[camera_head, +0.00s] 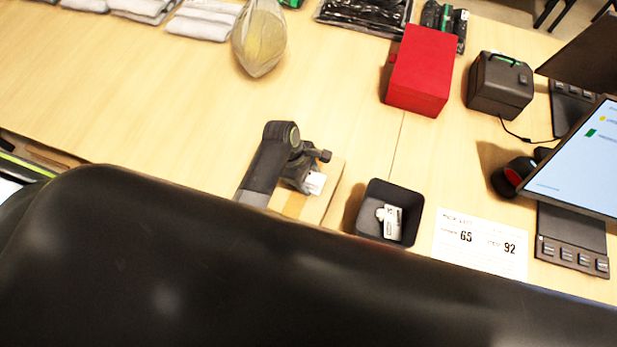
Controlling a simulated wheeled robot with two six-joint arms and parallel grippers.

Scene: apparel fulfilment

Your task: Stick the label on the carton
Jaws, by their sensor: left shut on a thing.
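The brown carton (331,199) lies on the table near the middle of the camera_head view, partly hidden by my left arm and by a large dark shape along the bottom. My left gripper (309,172) is over the carton, shut on a small white label (316,184). Whether the label touches the carton's top I cannot tell. My right gripper does not show.
A black open bin (365,222) with white labels inside stands right of the carton, beside a printed sheet (482,243). A red box (420,70), a dark printer (500,85), a scanner (514,175) and a monitor (580,160) are at the right. The table's left middle is clear.

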